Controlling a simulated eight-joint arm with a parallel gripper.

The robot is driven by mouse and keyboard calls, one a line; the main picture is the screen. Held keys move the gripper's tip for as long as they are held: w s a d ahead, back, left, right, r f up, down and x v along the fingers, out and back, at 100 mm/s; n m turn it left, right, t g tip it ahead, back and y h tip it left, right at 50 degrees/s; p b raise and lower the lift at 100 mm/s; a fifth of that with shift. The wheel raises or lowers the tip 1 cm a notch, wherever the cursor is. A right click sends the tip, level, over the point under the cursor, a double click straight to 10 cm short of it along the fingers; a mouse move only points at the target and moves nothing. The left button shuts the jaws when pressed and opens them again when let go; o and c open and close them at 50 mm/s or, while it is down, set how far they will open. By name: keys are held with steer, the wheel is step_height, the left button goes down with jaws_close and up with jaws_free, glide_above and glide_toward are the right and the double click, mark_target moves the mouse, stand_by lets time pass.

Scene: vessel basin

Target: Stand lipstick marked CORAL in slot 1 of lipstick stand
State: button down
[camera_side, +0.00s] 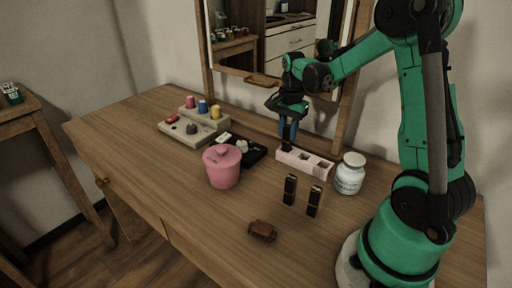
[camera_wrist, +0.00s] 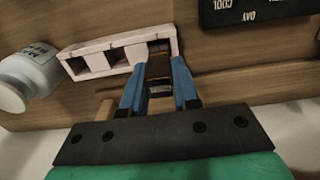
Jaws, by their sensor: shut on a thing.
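My gripper (camera_side: 289,130) is shut on a dark lipstick (camera_side: 287,146) with a gold band. The lipstick is upright at the left end slot of the pale pink lipstick stand (camera_side: 318,170); I cannot tell how deep it sits. In the wrist view the held lipstick (camera_wrist: 159,68) is between the blue fingers (camera_wrist: 158,90), at the right end slot of the stand (camera_wrist: 118,45). The other two slots look empty. No mark is readable on the lipstick or by the slots. Two more dark lipsticks stand upright on the table, a left one (camera_side: 290,189) and a right one (camera_side: 314,200).
A white jar (camera_side: 350,174) stands just right of the stand. A pink lidded pot (camera_side: 222,168), a black tray (camera_side: 254,154) and a beige holder with spools (camera_side: 196,130) are left. A brown object (camera_side: 262,231) lies in front. The mirror frame rises behind.

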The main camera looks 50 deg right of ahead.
mark_target(288, 127)
steer(key=shift+f, duration=0.9)
steer(key=shift+f, duration=0.1)
steer(key=c, duration=0.7)
jaws_free()
steer(key=shift+o, duration=0.2)
step_height(288, 127, up, 12)
steer(key=shift+r, duration=0.1)
steer(key=s+a+f+n+t, duration=0.1)
steer(key=s+a+n+t, duration=0.1)
steer(key=a+n, duration=0.7)
steer(key=s+a+f+n+t, duration=0.1)
steer(key=a+n+t, duration=0.4)
steer(key=a+n, duration=0.4)
steer(key=shift+s+a+f, duration=0.25)
steer(key=shift+s+f, duration=0.15)
